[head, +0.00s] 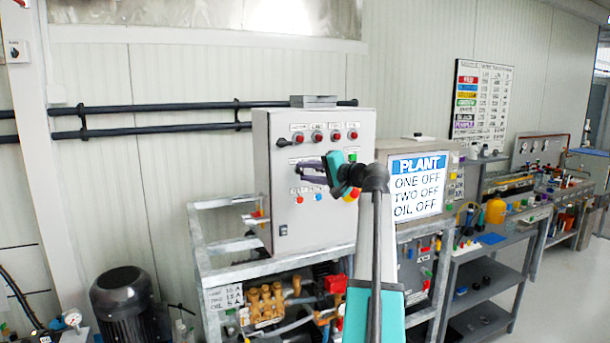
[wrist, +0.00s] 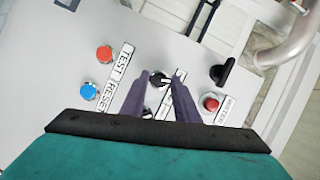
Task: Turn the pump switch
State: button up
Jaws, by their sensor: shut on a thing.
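The grey control box (head: 262,200) stands upright on the metal frame. In the wrist view, the small black knob of the pump switch (wrist: 158,80) is on the panel face, between the two purple-grey fingers of my gripper (wrist: 160,84). The fingers are shut on it and partly hide it and the labels beside it. In the head view, my gripper (head: 301,172) reaches the middle of the panel from the right. The knob is hidden there behind the fingers.
A row of red lamps or buttons (head: 317,137) lies above my gripper. A black handle (head: 283,142) is at the panel's left. Red (wrist: 104,54) and blue (wrist: 88,91) buttons sit beside the knob. A PLANT sign (head: 417,187) and benches stand to the right.

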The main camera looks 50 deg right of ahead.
jog(key=shift+f+m+t+b, duration=0.1)
jog(key=shift+m+t+b, duration=0.2)
jog(key=shift+m+t, duration=0.8)
jog(key=shift+m+g, duration=0.4)
jog(key=shift+m, duration=0.1)
jog(key=o, duration=1)
jog(key=shift+o, duration=0.2)
jog(key=s+b, duration=0.3)
jog(key=s, duration=1.1)
jog(key=shift+w, duration=0.1)
